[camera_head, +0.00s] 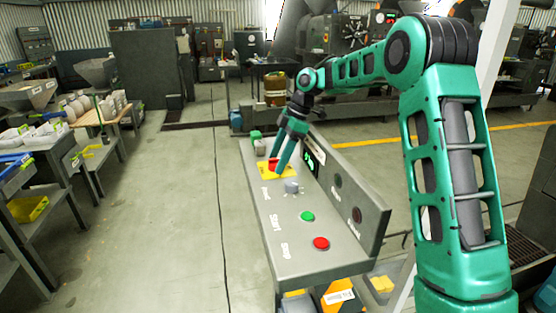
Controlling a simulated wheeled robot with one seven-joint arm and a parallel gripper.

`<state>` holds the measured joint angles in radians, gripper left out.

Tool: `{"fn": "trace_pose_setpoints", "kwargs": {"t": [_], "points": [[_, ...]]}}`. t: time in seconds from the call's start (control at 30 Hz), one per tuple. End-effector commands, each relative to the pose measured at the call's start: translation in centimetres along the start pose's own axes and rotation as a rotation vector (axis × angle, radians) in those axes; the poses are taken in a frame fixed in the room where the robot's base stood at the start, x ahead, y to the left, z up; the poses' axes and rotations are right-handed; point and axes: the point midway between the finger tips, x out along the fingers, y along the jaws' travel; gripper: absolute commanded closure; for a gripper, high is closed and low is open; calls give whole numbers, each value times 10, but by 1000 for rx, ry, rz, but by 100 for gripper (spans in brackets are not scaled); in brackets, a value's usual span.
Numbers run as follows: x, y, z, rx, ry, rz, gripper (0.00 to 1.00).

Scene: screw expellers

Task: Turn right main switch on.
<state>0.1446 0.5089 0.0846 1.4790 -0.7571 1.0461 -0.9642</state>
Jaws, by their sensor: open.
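A grey console (290,262) slopes away in the middle of the view. Near its far end, a red switch (273,164) sits on a yellow plate (265,173); it looks like the main switch. My gripper (279,166) comes down from above, with its open fingers at the red switch. The fingers partly cover the switch, so its turn position cannot be read. I cannot tell whether the fingers touch it.
Closer on the console are a grey knob (291,187), a green button (307,216) and a red button (321,243). An upright panel (371,225) runs along its right side. Shelving with trays (30,210) stands left. The floor (165,210) between is clear.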

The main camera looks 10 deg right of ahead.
Motion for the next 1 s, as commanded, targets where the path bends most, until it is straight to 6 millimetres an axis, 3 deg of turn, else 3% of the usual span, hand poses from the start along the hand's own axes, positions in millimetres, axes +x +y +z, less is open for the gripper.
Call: {"fn": "trace_pose_setpoints", "kwargs": {"t": [0.13,0.3,0.67,1.0], "points": [[0,0,0,0,0,0,43],[0,0,0,0,0,0,81],[-1,0,0,37,1,19,81],[-1,-1,-1,242,1,106,81]]}}
